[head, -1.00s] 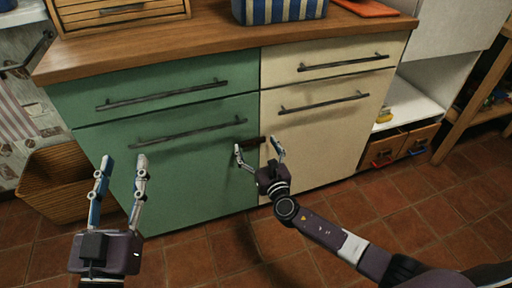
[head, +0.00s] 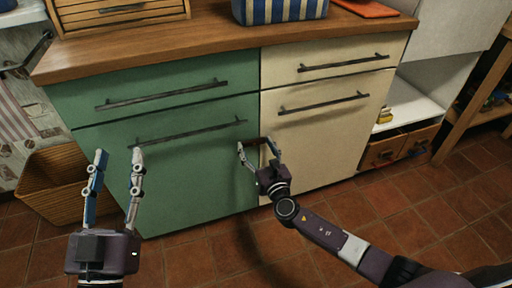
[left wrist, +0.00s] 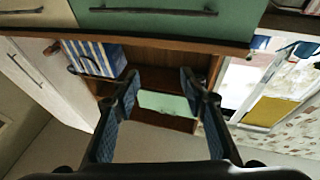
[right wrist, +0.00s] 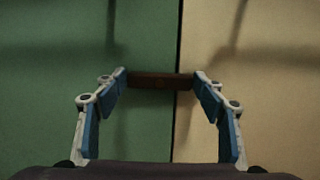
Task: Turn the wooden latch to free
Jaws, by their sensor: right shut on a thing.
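The dark wooden latch (right wrist: 160,80) lies level across the seam between the green door (head: 190,185) and the cream door (head: 310,145). In the right wrist view it spans the gap between my right gripper's fingertips (right wrist: 160,78), one at each end. The right gripper (head: 257,146) is shut on the latch in the head view, where its fingers partly hide it. My left gripper (head: 117,158) is open and empty in front of the green door, at the left. Its spread fingers (left wrist: 158,80) also show in the left wrist view.
Long dark bar handles (head: 188,133) stick out above the latch on both fronts. A wooden counter (head: 215,40) runs over the cabinet, with a striped blue-and-white container (head: 282,10) on it. A wicker basket (head: 60,185) stands on the floor at left.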

